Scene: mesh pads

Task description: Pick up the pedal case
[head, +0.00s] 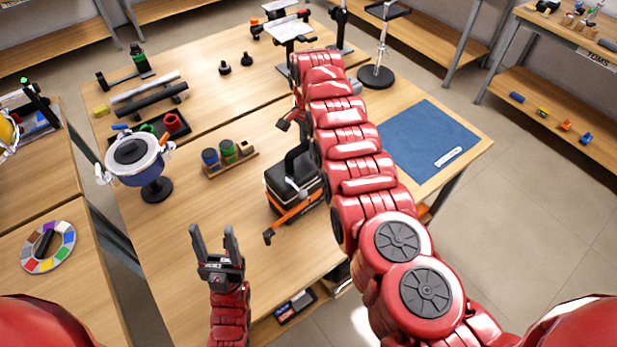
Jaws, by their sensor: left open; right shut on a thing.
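The pedal case, a dark box with a grey top and an orange strip (283,185), is right of the middle of the near table, partly behind my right arm. My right gripper (292,172) is at the top of the case, shut on it; my arm hides much of the grip. I cannot tell whether the case is clear of the table. My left gripper (214,235) is open and empty above the table's near part, fingers pointing away from me, left of the case and apart from it.
A rack of coloured cylinders (230,158) stands left of the case. A blue pot (136,160) on a stand is at the left edge. A blue mat (425,142) lies on the right. Dark bars (150,98) lie farther back. The table's near left part is clear.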

